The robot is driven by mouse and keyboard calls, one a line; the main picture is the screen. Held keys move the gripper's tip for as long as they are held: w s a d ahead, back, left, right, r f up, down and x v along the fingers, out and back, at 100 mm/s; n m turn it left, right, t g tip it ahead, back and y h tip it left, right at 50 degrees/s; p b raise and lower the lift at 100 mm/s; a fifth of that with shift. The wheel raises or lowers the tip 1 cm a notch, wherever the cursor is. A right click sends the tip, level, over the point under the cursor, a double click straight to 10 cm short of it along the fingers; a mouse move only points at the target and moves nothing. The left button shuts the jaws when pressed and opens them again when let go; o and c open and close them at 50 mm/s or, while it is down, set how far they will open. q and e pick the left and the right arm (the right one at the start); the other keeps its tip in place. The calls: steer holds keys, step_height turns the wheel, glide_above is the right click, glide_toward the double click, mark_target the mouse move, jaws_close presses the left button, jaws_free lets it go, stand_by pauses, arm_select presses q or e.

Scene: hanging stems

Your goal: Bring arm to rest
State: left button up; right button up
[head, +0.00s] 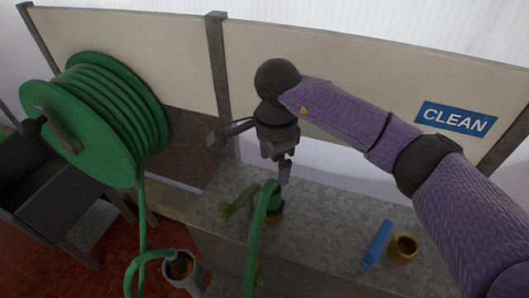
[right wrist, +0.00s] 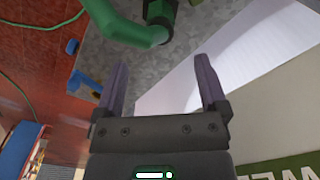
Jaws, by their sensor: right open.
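My right arm comes in from the right in the head view. Its dark gripper (head: 284,172) points down over the grey metal bench (head: 330,225), close to the end of a green hose (head: 264,222). In the right wrist view its two purple fingers (right wrist: 162,80) stand wide apart with nothing between them. The hose (right wrist: 118,25) curves beyond the fingertips there and ends in a dark fitting (right wrist: 160,14). My left gripper is not in view.
A large green hose reel (head: 105,120) stands at the left. A grey container (head: 184,272) sits low in front. A blue piece (head: 377,244) and a brass-coloured ring (head: 403,247) are on the bench at the right. Panels with a CLEAN sign (head: 454,118) stand behind.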

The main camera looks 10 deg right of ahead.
steer(key=s+a+m+g+y, duration=0.1)
steer(key=s+a+y, duration=0.2)
steer(key=a+y, duration=0.3)
steer(key=s+a+y, duration=0.2)
steer(key=a+y, duration=0.1)
steer(key=a, duration=0.5)
steer(key=a+r+m+t+y, duration=0.5)
steer(key=r+m+t+y, duration=0.1)
steer(key=r+m+y, duration=0.5)
steer(key=w+d+f+m+t+h, duration=0.1)
steer(key=w+d+m+t+h, duration=0.1)
steer(key=d+m+t+h, duration=0.75)
steer(key=w+d+m+t+h, duration=0.2)
steer(key=m+t, duration=0.4)
steer(key=m, duration=0.8)
steer(key=s+d+f+m+g+h, duration=0.3)
steer(key=d+f+m+g+h, duration=0.3)
steer(key=d+f+m+h, duration=0.4)
steer(key=s+f+m+g+y, duration=0.2)
steer(key=s+f+m+g, duration=0.85)
steer(key=s, duration=0.75)
step_height(320, 180, down, 20)
steer(key=s+d+r+n+g, duration=0.1)
steer(key=s+n+g, duration=0.1)
steer(key=s+d+f+g, duration=0.1)
steer(key=s+d+f, duration=0.2)
steer(key=s+f, duration=0.9)
steer(key=shift+s+f+h+b, duration=0.35)
steer(key=shift+s, duration=0.7)
